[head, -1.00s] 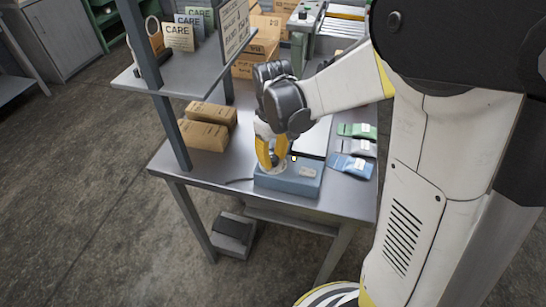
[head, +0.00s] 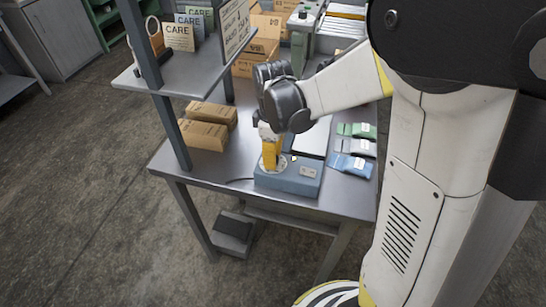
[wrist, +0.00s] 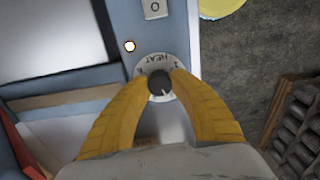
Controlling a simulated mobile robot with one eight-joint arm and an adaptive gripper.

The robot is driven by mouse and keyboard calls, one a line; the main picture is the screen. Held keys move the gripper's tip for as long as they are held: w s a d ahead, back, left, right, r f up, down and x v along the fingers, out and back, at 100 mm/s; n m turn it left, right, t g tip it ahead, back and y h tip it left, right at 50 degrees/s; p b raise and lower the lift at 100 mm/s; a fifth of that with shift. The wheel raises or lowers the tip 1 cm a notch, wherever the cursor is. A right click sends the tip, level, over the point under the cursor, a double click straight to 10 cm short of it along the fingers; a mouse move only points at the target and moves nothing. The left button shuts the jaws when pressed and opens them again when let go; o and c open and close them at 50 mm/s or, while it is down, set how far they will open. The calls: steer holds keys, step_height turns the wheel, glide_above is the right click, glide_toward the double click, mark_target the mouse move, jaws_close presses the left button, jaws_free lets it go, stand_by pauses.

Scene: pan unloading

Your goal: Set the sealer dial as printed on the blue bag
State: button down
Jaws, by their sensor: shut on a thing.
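The sealer (head: 292,184) is a blue-grey box at the front of the metal table. Its dial (wrist: 159,84) is a dark knob on a pale disc marked HEAT, upside down in the wrist view. A small light mark on the knob points toward the bottom of that view; the setting cannot be read. My gripper (head: 270,168) points down, its yellow fingers shut on the knob, as the wrist view (wrist: 160,78) also shows. The blue bag (head: 350,166) lies right of the sealer, with a white label too small to read.
A grey bag (head: 356,147) and a green bag (head: 357,130) lie behind the blue one. An orange-white light (wrist: 129,46) glows on the sealer beside the dial. Brown boxes (head: 205,135) stand at left, near the shelf post (head: 160,100).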

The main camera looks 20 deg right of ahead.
stand_by(0.3)
steer(key=c, duration=1.1)
jaws_free()
step_height(320, 180, up, 12)
